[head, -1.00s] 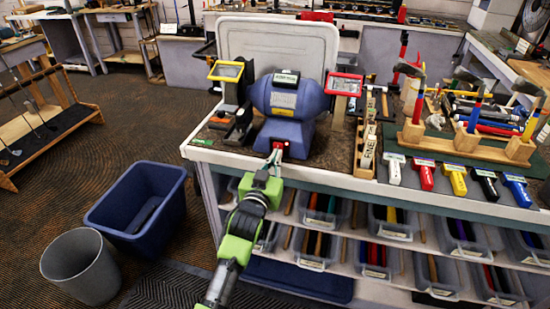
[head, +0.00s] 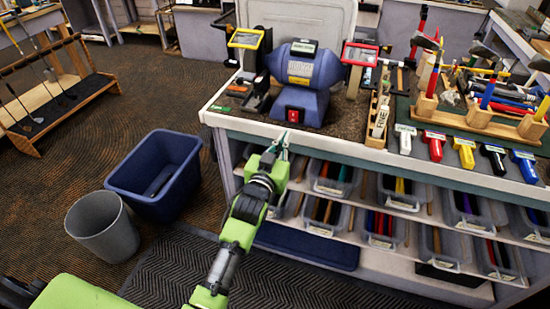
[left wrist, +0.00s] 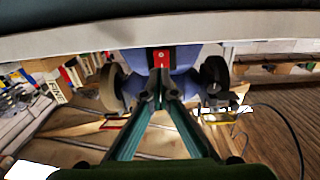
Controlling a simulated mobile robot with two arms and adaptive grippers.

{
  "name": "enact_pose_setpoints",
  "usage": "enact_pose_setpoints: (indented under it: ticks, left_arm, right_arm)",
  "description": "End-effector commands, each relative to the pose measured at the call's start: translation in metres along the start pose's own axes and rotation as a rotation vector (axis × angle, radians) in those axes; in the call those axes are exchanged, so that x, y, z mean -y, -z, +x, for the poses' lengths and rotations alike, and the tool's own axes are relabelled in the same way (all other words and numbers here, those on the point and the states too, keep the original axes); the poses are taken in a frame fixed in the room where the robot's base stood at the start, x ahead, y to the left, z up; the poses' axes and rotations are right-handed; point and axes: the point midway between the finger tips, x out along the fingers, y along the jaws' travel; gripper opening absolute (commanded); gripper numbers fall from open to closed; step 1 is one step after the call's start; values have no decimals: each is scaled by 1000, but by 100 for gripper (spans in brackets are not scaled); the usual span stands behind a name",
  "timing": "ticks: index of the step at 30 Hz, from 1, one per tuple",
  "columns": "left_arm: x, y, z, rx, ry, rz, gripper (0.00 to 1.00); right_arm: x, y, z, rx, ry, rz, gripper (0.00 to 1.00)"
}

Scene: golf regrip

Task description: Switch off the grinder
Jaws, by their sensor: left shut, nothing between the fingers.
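The blue bench grinder (head: 303,72) stands on the workbench, with a red switch plate (head: 293,114) low on its front. My left gripper (head: 281,140) is in front of the bench edge, below and apart from the switch. Its fingers are together and hold nothing. In the left wrist view, the grinder (left wrist: 184,57) appears upside down, and its red switch plate (left wrist: 162,58) lies just beyond the closed fingertips (left wrist: 158,84). I cannot tell the switch's position. My right gripper is not in view.
The workbench front edge (head: 350,157) lies between my gripper and the grinder. Bins of grips (head: 332,176) fill the shelf below. A blue tub (head: 157,172) and a grey bin (head: 103,225) stand on the floor at left.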

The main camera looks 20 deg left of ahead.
Motion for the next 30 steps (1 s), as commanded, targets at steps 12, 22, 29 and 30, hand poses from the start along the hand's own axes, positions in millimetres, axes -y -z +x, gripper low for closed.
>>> enact_pose_setpoints:
  ticks: [12,22,29,30]
  left_arm:
    - [0,-2,-64,0,0,0,0]
    - [0,0,-72,-2,0,0,0]
    - [0,0,-72,-2,0,0,0]
    - [0,0,-72,-1,0,1,0]
  right_arm:
    - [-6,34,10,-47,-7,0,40]
    - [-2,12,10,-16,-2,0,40]
    - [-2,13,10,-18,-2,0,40]
    - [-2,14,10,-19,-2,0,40]
